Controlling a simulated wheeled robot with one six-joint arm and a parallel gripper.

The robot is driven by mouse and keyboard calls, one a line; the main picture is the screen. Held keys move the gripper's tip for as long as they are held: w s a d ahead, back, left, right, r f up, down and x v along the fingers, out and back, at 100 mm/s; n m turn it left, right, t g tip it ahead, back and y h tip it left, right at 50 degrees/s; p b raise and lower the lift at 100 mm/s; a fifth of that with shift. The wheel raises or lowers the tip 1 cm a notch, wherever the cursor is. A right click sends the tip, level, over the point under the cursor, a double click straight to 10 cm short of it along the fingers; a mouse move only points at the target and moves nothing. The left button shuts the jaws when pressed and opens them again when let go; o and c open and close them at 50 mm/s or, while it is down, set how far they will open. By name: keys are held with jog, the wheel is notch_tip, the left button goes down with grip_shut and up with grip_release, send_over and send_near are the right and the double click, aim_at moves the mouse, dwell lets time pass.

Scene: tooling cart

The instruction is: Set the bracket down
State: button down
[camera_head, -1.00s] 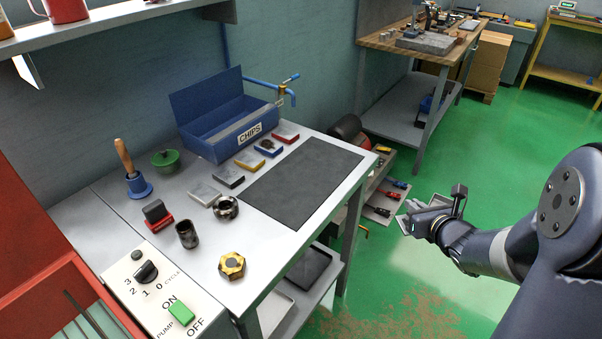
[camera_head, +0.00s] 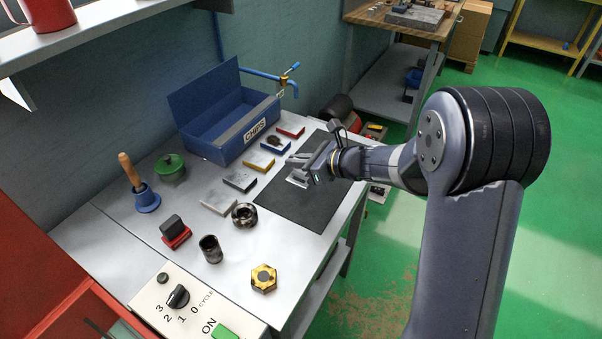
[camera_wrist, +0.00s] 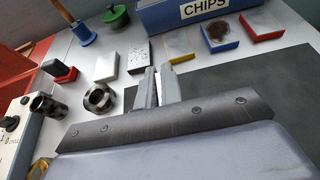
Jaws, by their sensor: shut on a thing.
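The bracket (camera_head: 297,181) is a small pale metal piece at the tips of my gripper (camera_head: 307,167), seen in the head view. My gripper is shut on it, over the dark mat (camera_head: 285,208) on the bench. I cannot tell whether the bracket touches the mat or hangs just above it. In the wrist view the two grey fingers of my gripper (camera_wrist: 158,84) reach forward close together at the left side of the mat (camera_wrist: 235,95). The bracket is not clearly seen there.
A blue chips bin (camera_head: 212,146) stands behind the mat. Several small colored trays line the mat's left side, near a dark ring (camera_head: 244,215). A dark cylinder (camera_head: 210,249), a gold nut (camera_head: 263,278) and a control panel (camera_head: 170,305) are in front. Much of the mat is bare.

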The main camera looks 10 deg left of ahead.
jog(key=shift+f, duration=2.7)
jog(key=shift+f+b, duration=0.2)
jog(key=shift+b, duration=0.1)
jog(key=c, duration=1.6)
grip_release()
jog(key=shift+r, duration=0.1)
jog(key=shift+r+p, duration=0.2)
jog(key=shift+p, duration=0.15)
jog(key=b+v, duration=0.1)
jog(key=v, duration=1.1)
jog(key=shift+f, duration=0.15)
